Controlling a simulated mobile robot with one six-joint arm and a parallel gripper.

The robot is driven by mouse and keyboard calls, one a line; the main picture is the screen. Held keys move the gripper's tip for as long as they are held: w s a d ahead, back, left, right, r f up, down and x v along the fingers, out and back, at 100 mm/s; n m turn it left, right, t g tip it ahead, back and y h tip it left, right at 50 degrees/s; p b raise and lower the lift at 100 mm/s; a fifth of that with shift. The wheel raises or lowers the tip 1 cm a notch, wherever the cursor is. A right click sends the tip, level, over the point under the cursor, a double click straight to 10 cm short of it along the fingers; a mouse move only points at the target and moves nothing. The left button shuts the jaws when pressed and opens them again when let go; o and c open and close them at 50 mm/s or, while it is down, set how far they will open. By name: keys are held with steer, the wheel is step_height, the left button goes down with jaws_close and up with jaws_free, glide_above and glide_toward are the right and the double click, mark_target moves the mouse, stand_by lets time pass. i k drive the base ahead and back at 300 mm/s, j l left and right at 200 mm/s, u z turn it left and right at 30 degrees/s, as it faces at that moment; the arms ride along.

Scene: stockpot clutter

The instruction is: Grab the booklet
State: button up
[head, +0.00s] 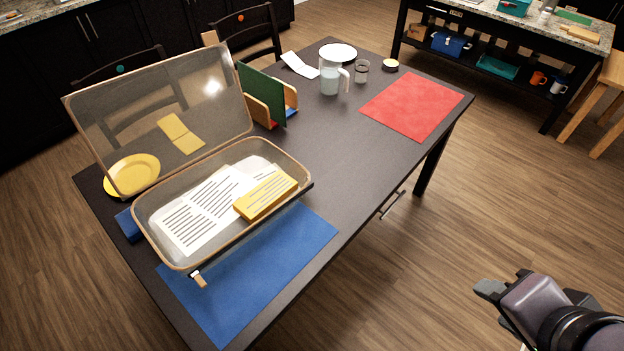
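A yellow booklet (266,193) with dark printed lines lies in the right part of an open, clear-walled case (150,232) with a tan rim. It rests on or against white printed sheets (198,212) in the same case. The case's see-through lid (215,105) stands raised at the back, and a yellow patch shows in or through it. My gripper (498,290) is at the lower right, over the floor, well away from the case and the table. Its fingers are seen at an angle, and I cannot tell their opening.
The case stands on a dark table, partly over a blue mat (270,275). A yellow plate (120,190) is behind the lid. A file holder (262,95), a pitcher (330,78), a glass (361,72) and a red mat (412,103) are farther back. The table's front right is clear.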

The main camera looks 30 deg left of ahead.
mark_target(263, 198)
steer(key=i+z, duration=0.1)
steer(key=z, duration=0.35)
steer(key=j+z, duration=0.1)
steer(key=z, duration=0.4)
steer(key=i+j+z, duration=0.1)
steer(key=z, duration=0.35)
steer(key=j+z, duration=0.1)
steer(key=z, duration=0.35)
steer(key=j+z, duration=0.1)
steer(key=z, duration=0.35)
steer(key=i+j+z, duration=0.1)
steer(key=z, duration=0.4)
steer(key=j+z, duration=0.15)
steer(key=z, duration=1.75)
steer(key=k+l+z, duration=0.1)
steer(key=z, duration=0.85)
steer(key=l+z, duration=0.1)
steer(key=z, duration=1.35)
steer(key=l+z, duration=0.1)
steer(key=z, duration=0.3)
steer(key=i+z, duration=0.1)
steer(key=z, duration=0.35)
steer(key=l+z, duration=0.1)
steer(key=z, duration=0.3)
steer(key=i+z, duration=0.15)
steer(key=z, duration=0.65)
steer(key=i+l, duration=0.05)
